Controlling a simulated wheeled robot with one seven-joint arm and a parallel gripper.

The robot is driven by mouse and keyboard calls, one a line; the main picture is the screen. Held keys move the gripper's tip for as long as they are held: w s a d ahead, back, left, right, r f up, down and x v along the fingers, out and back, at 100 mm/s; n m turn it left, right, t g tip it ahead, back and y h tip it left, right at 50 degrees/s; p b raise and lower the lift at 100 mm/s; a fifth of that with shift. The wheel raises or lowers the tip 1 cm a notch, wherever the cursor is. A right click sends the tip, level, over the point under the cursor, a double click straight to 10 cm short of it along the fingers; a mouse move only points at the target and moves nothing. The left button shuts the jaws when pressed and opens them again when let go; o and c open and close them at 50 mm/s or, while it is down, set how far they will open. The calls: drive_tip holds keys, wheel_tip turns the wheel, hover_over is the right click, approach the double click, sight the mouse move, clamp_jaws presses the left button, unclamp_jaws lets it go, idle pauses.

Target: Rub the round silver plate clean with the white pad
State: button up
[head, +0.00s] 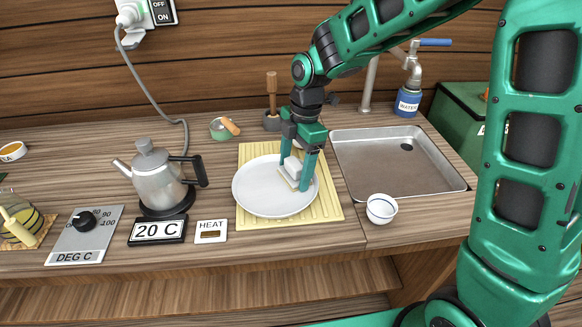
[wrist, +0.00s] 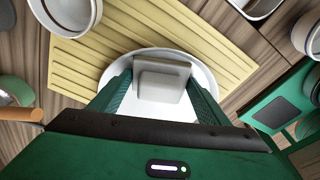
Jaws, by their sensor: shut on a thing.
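The round plate (head: 262,193) lies on a yellow ribbed board and looks pale silver-white. The white pad (head: 293,168) is between the fingers of my gripper (head: 297,180), over the right part of the plate. My gripper is shut on the pad and points down. The wrist view shows the pad (wrist: 162,82) between the two green fingers, with the plate (wrist: 150,108) beneath it. I cannot tell whether the pad touches the plate. Part of the plate is hidden by the pad and fingers.
The yellow board (head: 327,207) lies under the plate. A metal sink tray (head: 385,160) is to the right, with a small white cup (head: 381,208) in front of it.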

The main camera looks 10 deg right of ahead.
idle(0.3)
drive_tip(key=shift+a, duration=0.85)
drive_tip(key=shift+d+f, duration=0.15)
drive_tip(key=shift+d, duration=0.8)
drive_tip(key=shift+a, duration=0.1)
drive_tip(key=shift+a, duration=0.85)
drive_tip(key=shift+d, duration=0.2)
